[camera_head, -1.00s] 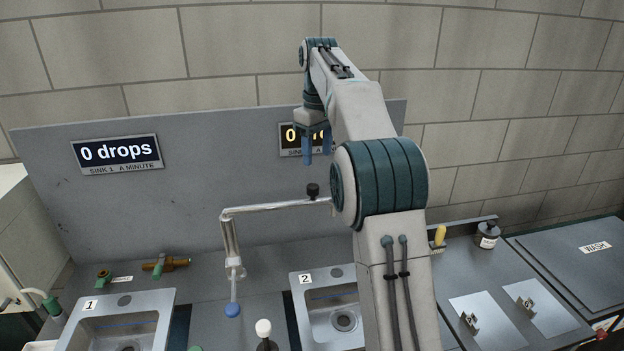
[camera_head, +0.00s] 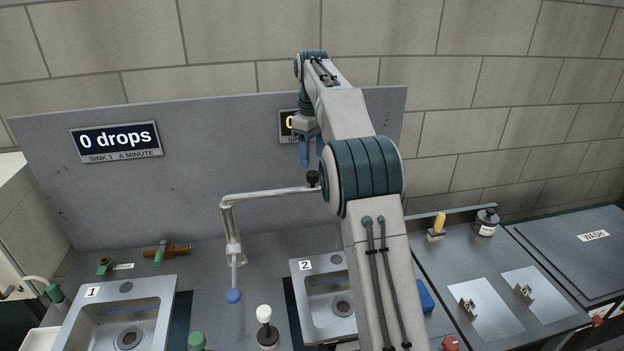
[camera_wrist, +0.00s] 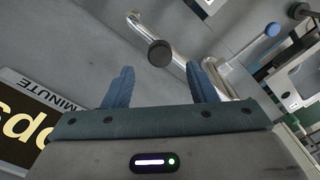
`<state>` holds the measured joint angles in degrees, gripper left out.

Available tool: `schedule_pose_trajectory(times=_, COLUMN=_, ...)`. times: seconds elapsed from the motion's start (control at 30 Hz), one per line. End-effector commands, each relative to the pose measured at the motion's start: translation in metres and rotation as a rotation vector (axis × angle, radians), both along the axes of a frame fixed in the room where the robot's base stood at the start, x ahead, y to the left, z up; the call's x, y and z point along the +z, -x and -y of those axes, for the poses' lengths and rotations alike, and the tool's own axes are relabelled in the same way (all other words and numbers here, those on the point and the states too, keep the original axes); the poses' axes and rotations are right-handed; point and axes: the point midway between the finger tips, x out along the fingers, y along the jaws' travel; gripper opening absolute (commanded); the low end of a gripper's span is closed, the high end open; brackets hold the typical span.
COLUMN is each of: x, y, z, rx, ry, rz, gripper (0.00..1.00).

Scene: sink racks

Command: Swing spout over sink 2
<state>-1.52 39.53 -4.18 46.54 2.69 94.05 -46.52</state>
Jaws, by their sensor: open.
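The chrome spout (camera_head: 265,195) stands on an upright pipe between the two sinks, its long arm reaching right above the counter. A black knob (camera_head: 312,178) stands up from the arm near my arm; the part beyond is hidden behind my arm. A lever with a blue ball (camera_head: 233,296) hangs below the pipe. Sink 2 (camera_head: 308,310) lies in front, partly covered by my arm. My gripper (camera_head: 312,156) is open and empty, just above the knob. In the wrist view, the knob (camera_wrist: 160,53) shows ahead of the gap between my fingers (camera_wrist: 160,85).
Sink 1 (camera_head: 165,292) is at the left, with a display reading 0 drops (camera_head: 116,141) on the grey back panel (camera_head: 220,150). A white-topped knob (camera_head: 264,314) and a green one (camera_head: 196,341) stand in front. A bottle (camera_head: 486,222) and yellow-handled item (camera_head: 440,222) stand right.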

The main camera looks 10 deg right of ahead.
Motion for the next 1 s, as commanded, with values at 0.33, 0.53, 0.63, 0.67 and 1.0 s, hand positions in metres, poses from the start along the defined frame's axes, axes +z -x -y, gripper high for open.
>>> schedule_pose_trajectory(times=0.33, x=-0.053, y=0.001, z=-0.001, rx=0.001, ry=0.001, rz=-0.002, gripper=0.52)
schedule_pose_trajectory(times=0.53, x=-0.067, y=0.000, z=0.000, rx=0.001, ry=0.001, rz=0.001, gripper=0.52)
schedule_pose_trajectory(times=0.63, x=-0.069, y=0.000, z=0.000, rx=0.001, ry=0.001, rz=0.001, gripper=0.52)
schedule_pose_trajectory(times=0.67, x=-0.069, y=0.000, z=0.000, rx=0.001, ry=0.001, rz=0.001, gripper=0.52)
schedule_pose_trajectory(times=1.0, x=-0.069, y=0.000, z=0.000, rx=0.000, ry=0.001, rz=0.001, gripper=0.04)
